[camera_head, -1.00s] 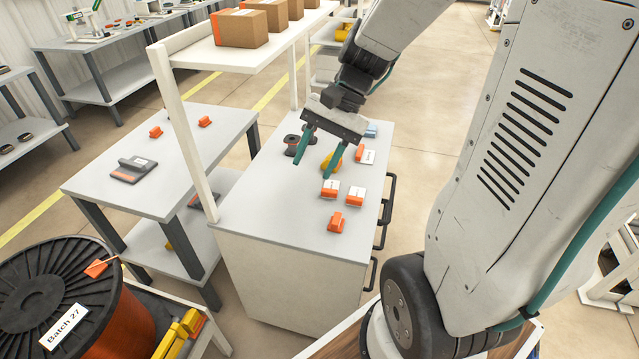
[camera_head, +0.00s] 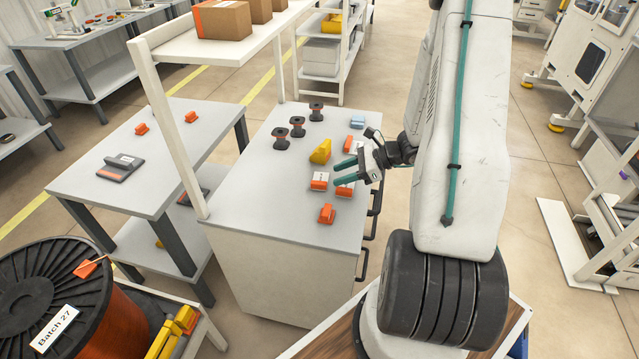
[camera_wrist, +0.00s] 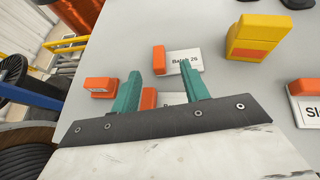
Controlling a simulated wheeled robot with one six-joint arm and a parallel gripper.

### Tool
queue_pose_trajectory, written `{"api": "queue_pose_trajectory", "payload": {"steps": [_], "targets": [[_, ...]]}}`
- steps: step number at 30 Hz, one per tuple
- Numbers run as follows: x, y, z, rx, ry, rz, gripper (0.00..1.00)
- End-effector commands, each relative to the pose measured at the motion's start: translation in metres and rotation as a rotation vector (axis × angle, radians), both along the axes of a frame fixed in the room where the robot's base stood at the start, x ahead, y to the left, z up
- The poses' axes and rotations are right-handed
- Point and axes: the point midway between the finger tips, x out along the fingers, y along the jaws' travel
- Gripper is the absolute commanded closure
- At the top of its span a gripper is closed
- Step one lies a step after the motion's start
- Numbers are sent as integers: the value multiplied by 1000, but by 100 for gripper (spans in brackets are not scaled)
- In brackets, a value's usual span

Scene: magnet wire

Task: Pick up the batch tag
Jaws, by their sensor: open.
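A tag lettered "Batch 26" with an orange block (camera_wrist: 159,60) lies on the grey bench top in the wrist view, just beyond the fingertips. It also shows in the head view (camera_head: 319,181). A second orange-and-white tag (camera_wrist: 149,98) lies between my fingers in the wrist view; its lettering is partly hidden, starting "Ba". In the head view it sits beneath my fingers (camera_head: 344,189). My gripper (camera_head: 336,173) is open and empty, its teal fingers pointing left over the tags. It spans the second tag in the wrist view (camera_wrist: 160,74). Its height above the tags is unclear.
Another labelled tag (camera_wrist: 308,108) is at the right. A shelf post (camera_head: 165,120) rises at the bench's left.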

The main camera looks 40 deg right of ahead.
Motion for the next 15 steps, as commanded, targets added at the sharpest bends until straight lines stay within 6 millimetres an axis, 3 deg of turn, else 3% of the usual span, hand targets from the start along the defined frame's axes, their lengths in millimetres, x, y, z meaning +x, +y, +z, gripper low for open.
{"api": "queue_pose_trajectory", "payload": {"steps": [9, 15], "targets": [[22, 31, -24, 1, 1, 6, 55], [32, 41, -31, -2, -1, 5, 55]]}}
